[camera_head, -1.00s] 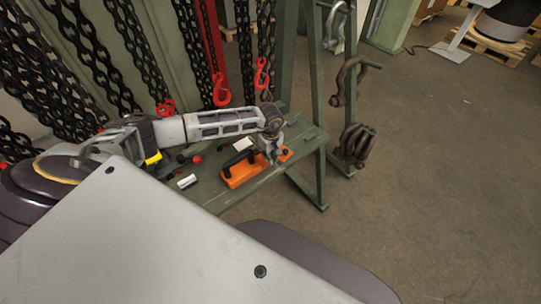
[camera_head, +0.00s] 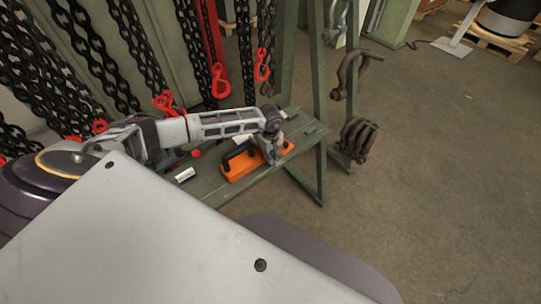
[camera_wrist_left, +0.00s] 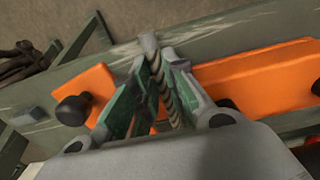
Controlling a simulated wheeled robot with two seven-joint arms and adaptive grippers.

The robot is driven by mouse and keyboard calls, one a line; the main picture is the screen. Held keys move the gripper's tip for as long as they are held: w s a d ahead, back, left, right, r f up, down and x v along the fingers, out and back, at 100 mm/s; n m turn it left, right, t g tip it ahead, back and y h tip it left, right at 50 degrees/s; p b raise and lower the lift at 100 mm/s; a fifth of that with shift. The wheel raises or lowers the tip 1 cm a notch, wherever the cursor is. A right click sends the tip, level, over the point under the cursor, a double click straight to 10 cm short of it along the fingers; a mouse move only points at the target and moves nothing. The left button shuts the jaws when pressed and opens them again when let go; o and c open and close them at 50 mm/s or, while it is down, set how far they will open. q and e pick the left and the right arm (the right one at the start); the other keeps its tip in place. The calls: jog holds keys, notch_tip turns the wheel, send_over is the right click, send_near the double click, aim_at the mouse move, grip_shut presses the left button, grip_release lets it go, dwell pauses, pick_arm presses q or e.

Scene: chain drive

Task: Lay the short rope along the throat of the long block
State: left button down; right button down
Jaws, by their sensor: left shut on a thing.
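The long orange block (camera_head: 239,169) lies on the green bench, with a dark handle on top; in the wrist view it runs across behind my fingers (camera_wrist_left: 265,75). My left gripper (camera_head: 272,158) is over the block's right part in the head view. Its green-padded fingers (camera_wrist_left: 152,95) are shut on the short rope (camera_wrist_left: 168,98), a twisted pale and dark strand with a grey end (camera_wrist_left: 148,42) beyond the fingertips. The fingers hide the block's middle, so I cannot tell whether the rope touches it. My right gripper is out of view.
A white labelled box (camera_head: 184,175) and small red and dark parts stand left of the block on the bench (camera_head: 215,197). Black chains (camera_head: 130,55) and red hooks (camera_head: 220,82) hang behind. Shackles hang from the frame at right.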

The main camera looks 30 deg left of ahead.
pick_arm(q)
jog(key=shift+f+b, duration=0.55)
dwell(0.7)
jog(key=c, duration=1.4)
grip_release()
jog(key=shift+o, duration=0.2)
notch_tip(320, 180, up, 12)
